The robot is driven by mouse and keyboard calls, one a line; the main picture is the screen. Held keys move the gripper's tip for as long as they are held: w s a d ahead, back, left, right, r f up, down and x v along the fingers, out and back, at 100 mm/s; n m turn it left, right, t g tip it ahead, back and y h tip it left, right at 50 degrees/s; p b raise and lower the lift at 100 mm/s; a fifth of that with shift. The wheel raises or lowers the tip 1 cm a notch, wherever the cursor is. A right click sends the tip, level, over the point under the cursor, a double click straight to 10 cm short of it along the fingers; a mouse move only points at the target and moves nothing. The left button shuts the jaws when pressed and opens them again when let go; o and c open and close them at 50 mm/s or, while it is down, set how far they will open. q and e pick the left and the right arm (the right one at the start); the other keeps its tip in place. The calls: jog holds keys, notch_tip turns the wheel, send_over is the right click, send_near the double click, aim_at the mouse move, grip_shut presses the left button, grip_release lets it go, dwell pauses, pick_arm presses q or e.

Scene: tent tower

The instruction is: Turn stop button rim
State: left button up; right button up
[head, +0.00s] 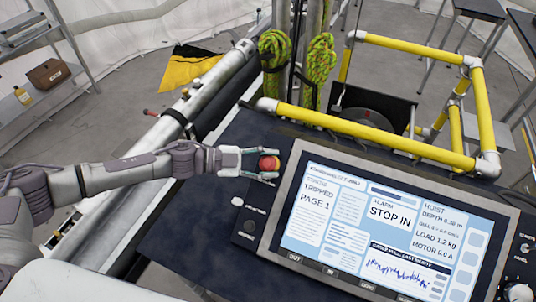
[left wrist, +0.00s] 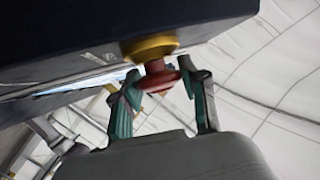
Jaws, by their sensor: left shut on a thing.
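The stop button (head: 268,164) is a red cap on a yellow base, at the upper left corner of the dark console beside the screen. In the left wrist view the red button rim (left wrist: 158,80) shows below its yellow collar (left wrist: 150,47). My left gripper (head: 262,163) has its fingers on either side of the button. In the left wrist view the gripper (left wrist: 158,90) has its green fingertips at the red rim, shut on it. The exact contact on each side is hard to tell. My right gripper is not in view.
The lit screen (head: 375,228) reads "TRIPPED" and "STOP IN". Yellow rails (head: 370,135) run behind the console, with green ropes (head: 318,60) hanging beside them. A metal tube (head: 170,140) lies left of the console. A shelf (head: 40,100) stands at the far left.

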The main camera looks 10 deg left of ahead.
pick_arm(q)
jog(key=shift+m+g, duration=0.8)
jog(key=o, duration=1.2)
jog(key=shift+c, duration=0.2)
jog(key=v, duration=1.2)
jog(key=shift+w+r, duration=0.15)
jog(key=shift+r, duration=0.1)
